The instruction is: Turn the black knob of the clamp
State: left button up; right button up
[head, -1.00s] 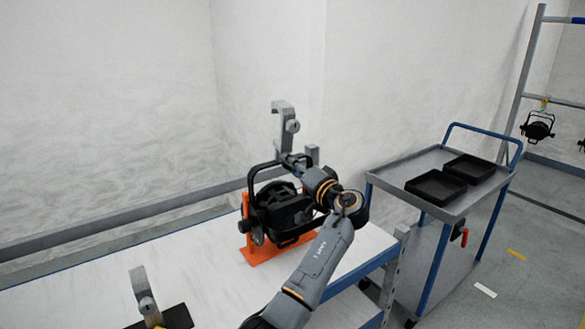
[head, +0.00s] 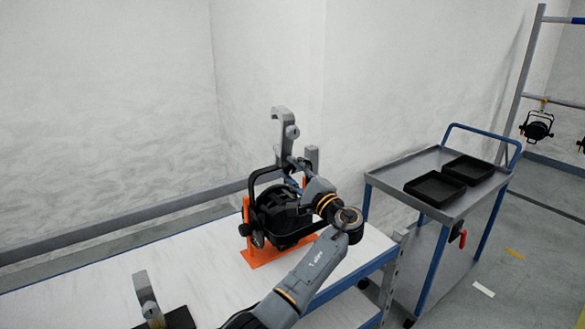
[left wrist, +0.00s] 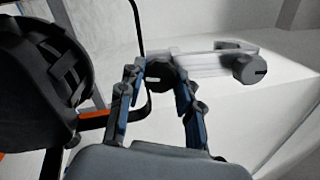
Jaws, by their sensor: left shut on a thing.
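A grey hook clamp (head: 282,125) stands on top of the yoke of a black par can (head: 279,207), which is on an orange stand (head: 262,255) on the white table. My left gripper (head: 293,170) comes in from the right, just below the clamp's hook, partly hidden by its wrist. In the left wrist view, the gripper's two fingers (left wrist: 161,82) are shut on a black knob (left wrist: 160,77) on the clamp's body (left wrist: 205,62). A second round dark knob (left wrist: 249,70) sits further right on the clamp, clear of the fingers. My right gripper is not in view.
The par can body (left wrist: 40,75) is close to the left finger side in the wrist view. A trolley (head: 400,178) with two black trays is at the right.

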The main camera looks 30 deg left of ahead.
pick_arm(q)
jog(key=m+t+p, duration=0.1)
jog(key=m+p, duration=0.1)
jog(key=m, duration=0.3)
jog(key=shift+r+p, duration=0.1)
jog(key=shift+p, duration=0.25)
jog(key=m+p, duration=0.3)
jog(key=m, duration=0.2)
jog(key=shift+t, duration=0.4)
jog(key=m+p, duration=0.3)
jog(key=shift+m+t, duration=0.3)
jog(key=m+p, duration=0.3)
jog(key=m+t+h+p, duration=0.1)
jog(key=m+p, duration=0.1)
jog(key=m, duration=0.2)
jog(key=shift+s+t+p, duration=0.1)
jog(key=shift+t+p, duration=0.2)
jog(key=shift+p, duration=0.1)
jog(key=shift+a+m+p, duration=0.1)
jog(key=shift+m+p, duration=0.4)
jog(key=shift+m, duration=0.7)
jog(key=shift+m+h, duration=0.4)
jog(key=shift+m, duration=0.6)
jog(key=m, duration=0.4)
jog(key=shift+f+t+h, duration=0.2)
jog(key=shift+t+h, duration=0.2)
jog(key=m, duration=0.5)
jog(key=shift+h, duration=0.4)
jog(key=shift+m, duration=0.3)
